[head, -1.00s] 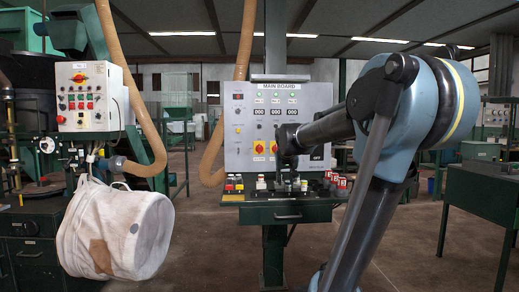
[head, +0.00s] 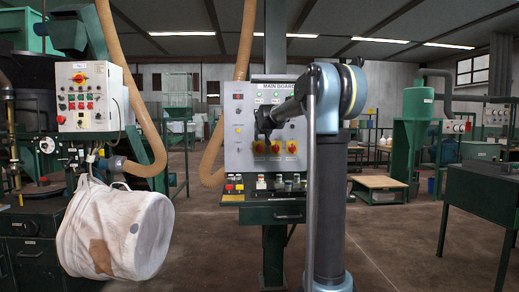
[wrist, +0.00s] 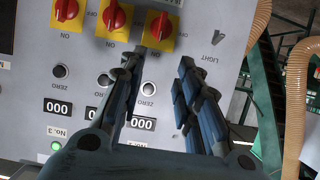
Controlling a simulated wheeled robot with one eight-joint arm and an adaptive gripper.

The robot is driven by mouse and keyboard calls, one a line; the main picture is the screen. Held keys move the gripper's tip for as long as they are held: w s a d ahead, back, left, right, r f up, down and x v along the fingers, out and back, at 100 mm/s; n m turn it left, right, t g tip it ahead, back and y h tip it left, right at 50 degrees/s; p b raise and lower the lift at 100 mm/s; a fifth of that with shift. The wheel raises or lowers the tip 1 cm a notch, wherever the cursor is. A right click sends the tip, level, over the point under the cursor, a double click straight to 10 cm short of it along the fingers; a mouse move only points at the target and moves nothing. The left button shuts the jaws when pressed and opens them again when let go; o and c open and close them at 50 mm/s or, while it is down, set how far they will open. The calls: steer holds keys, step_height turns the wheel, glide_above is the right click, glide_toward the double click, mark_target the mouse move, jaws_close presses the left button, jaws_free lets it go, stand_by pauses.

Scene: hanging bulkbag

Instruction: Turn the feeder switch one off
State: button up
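The main board (head: 240,105) is a light grey panel with three red rotary switches on yellow plates. Feeder switch one (head: 259,147) looks to be the leftmost of them. The wrist view shows the board upside down, so there switch one (wrist: 160,26) is the rightmost. Its red knob sits slightly tilted, with an ON label by the plate. My gripper (wrist: 158,62) is open and empty, its two dark fingers spread in front of the board. The fingertips lie just short of switch one's plate in the picture; contact is not seen. In the head view my gripper (head: 264,122) is above the switches.
Beside switch one are the middle switch (wrist: 115,17) and the third switch (wrist: 66,9). A control shelf (head: 262,196) juts out below the board. A tan hose (head: 215,160) hangs left of it. A white bulk bag (head: 115,230) hangs further left.

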mark_target(259, 149)
steer(key=x, duration=1.6)
steer(key=shift+w+f, duration=0.25)
jaws_close()
